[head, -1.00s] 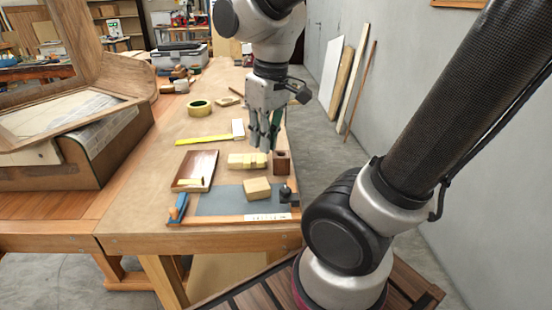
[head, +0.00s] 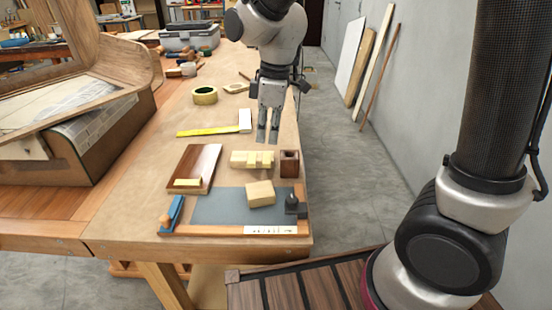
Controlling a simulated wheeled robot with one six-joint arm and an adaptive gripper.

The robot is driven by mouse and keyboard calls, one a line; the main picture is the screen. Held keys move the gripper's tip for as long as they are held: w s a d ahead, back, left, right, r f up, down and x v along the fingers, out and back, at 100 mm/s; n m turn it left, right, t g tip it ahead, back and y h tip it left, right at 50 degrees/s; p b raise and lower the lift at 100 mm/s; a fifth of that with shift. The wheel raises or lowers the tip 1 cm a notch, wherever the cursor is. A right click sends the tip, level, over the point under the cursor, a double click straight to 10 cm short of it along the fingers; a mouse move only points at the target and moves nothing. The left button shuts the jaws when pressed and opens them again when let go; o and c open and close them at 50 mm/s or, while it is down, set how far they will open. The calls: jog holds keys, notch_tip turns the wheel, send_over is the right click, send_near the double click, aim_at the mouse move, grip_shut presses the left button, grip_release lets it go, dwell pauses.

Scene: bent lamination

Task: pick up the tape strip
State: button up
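A long, flat yellow strip (head: 205,132) lies on the workbench, its right end beside an upright white block (head: 245,120). A shorter pale yellow strip (head: 187,182) lies at the front of a brown wooden tray (head: 206,160). I cannot tell for certain which is the tape strip. A yellow tape roll (head: 204,96) stands farther back. My gripper (head: 268,138) points down over the bench's right part, right of the white block and behind the notched pale wood piece (head: 252,159). Its two fingers are a little apart, with nothing seen between them.
A dark square wooden block (head: 289,163) stands right of the notched piece. In front is a grey mat (head: 225,207) with a pale wood block (head: 260,193), a blue tool (head: 172,213) and a black knobbed piece (head: 295,202). A curved wooden form (head: 120,75) fills the left.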

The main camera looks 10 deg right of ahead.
aim_at(266, 164)
notch_tip(266, 164, down, 8)
jog(key=shift+a+r, duration=0.1)
jog(key=shift+a, duration=0.05)
dwell(0.3)
jog(key=shift+c, duration=0.2)
grip_shut()
jog(key=shift+r, duration=0.3)
notch_tip(266, 164, up, 14)
jog(key=shift+s+r, duration=0.15)
dwell(0.9)
dwell(0.5)
